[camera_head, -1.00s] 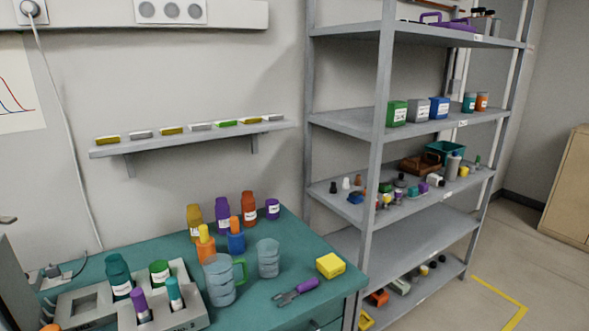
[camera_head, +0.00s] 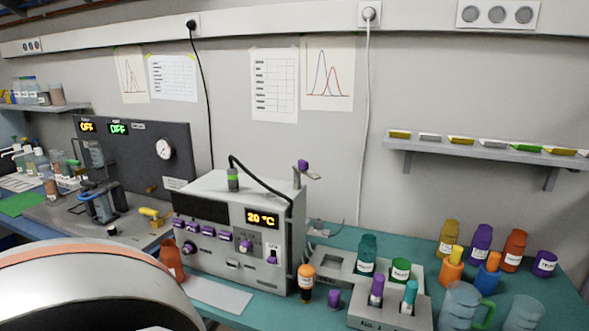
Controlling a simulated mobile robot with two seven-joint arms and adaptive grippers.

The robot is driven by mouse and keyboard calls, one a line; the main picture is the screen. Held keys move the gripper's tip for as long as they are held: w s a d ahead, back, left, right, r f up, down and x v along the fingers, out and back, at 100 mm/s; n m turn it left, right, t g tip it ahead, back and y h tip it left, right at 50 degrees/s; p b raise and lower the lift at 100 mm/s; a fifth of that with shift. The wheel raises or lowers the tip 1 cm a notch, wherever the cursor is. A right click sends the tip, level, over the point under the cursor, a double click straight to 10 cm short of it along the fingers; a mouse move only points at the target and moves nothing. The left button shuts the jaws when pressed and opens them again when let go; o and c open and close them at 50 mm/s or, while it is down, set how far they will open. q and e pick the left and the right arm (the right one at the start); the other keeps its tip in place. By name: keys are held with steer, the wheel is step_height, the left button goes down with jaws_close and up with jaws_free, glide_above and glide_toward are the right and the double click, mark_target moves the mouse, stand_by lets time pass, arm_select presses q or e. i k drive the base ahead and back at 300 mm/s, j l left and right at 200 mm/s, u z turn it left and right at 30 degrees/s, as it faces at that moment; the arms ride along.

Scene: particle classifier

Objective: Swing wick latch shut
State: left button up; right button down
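I cannot make out a part that is clearly the wick latch. A grey boxy instrument (camera_head: 222,230) stands on the teal bench, its display reading 20 °C and its front carrying several purple knobs. A thin post with a flat arm and a purple knob (camera_head: 303,166) rises at its right rear; I cannot tell whether this is the latch. Neither of my grippers is in view.
A white rounded part of my own arm fills the lower left. An orange-capped bottle (camera_head: 306,283) and a rack (camera_head: 390,309) stand right of the instrument, with bottles and beakers beyond. A dark panel (camera_head: 140,160) with gauge stands left. A wall shelf (camera_head: 480,150) hangs right.

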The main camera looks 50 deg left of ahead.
mark_target(303, 167)
steer(key=u, duration=0.45)
steer(key=j+u, duration=0.1)
steer(key=u, duration=0.35)
steer(key=i+u, duration=0.1)
steer(key=u, duration=0.35)
